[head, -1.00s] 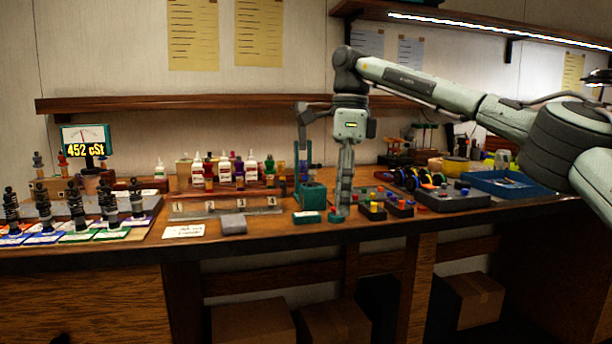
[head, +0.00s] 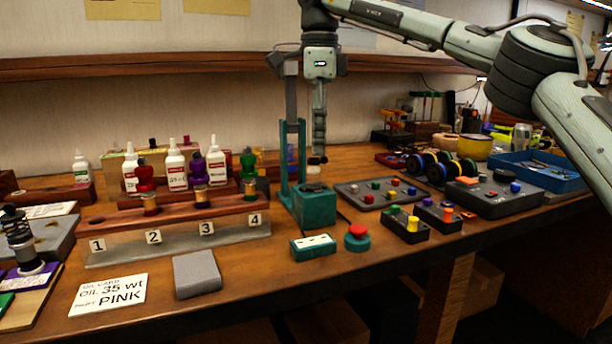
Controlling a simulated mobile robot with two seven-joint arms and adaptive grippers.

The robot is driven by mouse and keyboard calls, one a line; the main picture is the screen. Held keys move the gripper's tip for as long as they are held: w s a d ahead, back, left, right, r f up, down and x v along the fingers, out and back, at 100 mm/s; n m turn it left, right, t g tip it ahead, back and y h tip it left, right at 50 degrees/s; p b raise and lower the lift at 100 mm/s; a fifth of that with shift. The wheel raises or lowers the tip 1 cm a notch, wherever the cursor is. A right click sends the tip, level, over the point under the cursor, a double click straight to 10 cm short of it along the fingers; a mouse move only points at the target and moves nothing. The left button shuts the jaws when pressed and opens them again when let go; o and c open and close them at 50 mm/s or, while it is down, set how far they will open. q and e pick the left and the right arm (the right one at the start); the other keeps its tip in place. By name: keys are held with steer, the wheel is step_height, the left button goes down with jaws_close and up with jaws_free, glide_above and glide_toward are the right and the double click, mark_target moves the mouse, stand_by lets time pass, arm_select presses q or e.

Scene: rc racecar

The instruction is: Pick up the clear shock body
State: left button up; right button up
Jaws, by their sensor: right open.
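A wooden rack (head: 110,222) with slots numbered 1 to 4 stands at centre left. Small bodies with red (head: 147,182), purple (head: 199,178) and green (head: 248,170) tops stand at slots 2, 3 and 4; none shows at slot 1. I cannot tell for sure which thing is the clear shock body. A pale, see-through-looking cylinder (head: 522,137) stands far right by a yellow cup (head: 475,147). My left gripper is out of view.
White bottles (head: 174,168) stand behind the rack. A red button (head: 357,233), small trays (head: 403,226) and a blue tray (head: 540,172) fill the right.

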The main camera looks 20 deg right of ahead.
mark_target(313, 171)
step_height(313, 171, down, 2)
steer(key=shift+s, duration=0.15)
steer(key=f, duration=0.3)
steer(key=w+f, duration=0.1)
steer(key=shift+a+f, duration=0.25)
steer(key=shift+a, duration=0.05)
steer(key=shift+f, duration=0.25)
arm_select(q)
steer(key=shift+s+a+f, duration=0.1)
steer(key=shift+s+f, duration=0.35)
arm_select(e)
steer(key=shift+c, duration=0.4)
steer(key=shift+w, duration=0.1)
jaws_close()
